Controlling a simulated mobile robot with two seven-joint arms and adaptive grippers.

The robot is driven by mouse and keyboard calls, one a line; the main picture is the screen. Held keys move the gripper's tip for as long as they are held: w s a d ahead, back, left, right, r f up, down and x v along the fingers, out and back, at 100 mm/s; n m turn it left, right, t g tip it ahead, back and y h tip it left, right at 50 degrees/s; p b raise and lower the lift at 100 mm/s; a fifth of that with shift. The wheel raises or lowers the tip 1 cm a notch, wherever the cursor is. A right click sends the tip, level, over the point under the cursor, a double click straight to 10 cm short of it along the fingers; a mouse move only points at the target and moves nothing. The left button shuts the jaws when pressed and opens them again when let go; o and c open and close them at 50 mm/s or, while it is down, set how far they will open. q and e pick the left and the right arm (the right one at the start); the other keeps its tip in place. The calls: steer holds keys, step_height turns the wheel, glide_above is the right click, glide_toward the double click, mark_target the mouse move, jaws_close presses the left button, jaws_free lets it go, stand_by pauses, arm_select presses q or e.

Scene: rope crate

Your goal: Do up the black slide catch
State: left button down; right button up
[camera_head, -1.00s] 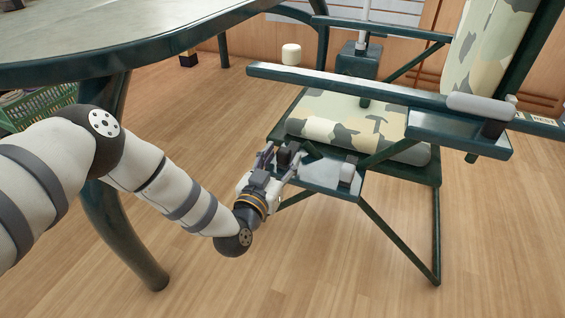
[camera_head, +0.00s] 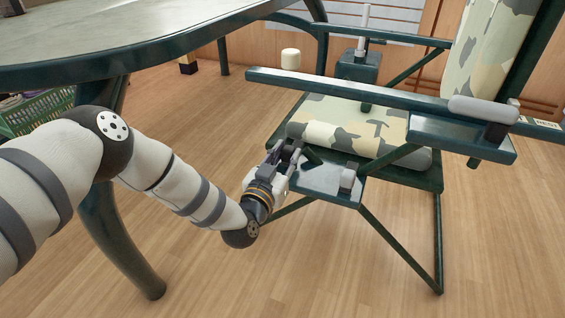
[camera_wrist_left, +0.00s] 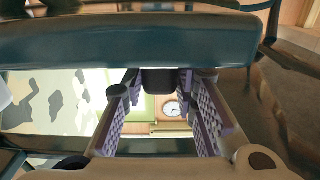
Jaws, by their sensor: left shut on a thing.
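The black slide catch (camera_wrist_left: 160,80) is a small dark block, seen in the left wrist view between my purple-padded fingers. My left gripper (camera_head: 287,153) is shut on it at the left end of a grey-green side plate (camera_head: 318,180) under the chair seat. The gripper also shows in the left wrist view (camera_wrist_left: 165,100). In the head view the fingers mostly hide the catch, and I cannot tell how far it has slid. My right gripper is out of view.
The green chair's armrest bar (camera_head: 350,92) runs above my gripper, with a camouflage cushion (camera_head: 330,135) behind. A round table (camera_head: 150,35) overhangs my left arm. Wooden floor is clear in front.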

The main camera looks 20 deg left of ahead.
arm_select(q)
steer(key=c, duration=1.3)
jaws_free()
steer(key=shift+w, duration=0.15)
steer(key=s, duration=1.2)
steer(key=shift+a, duration=0.2)
steer(key=shift+r, duration=0.1)
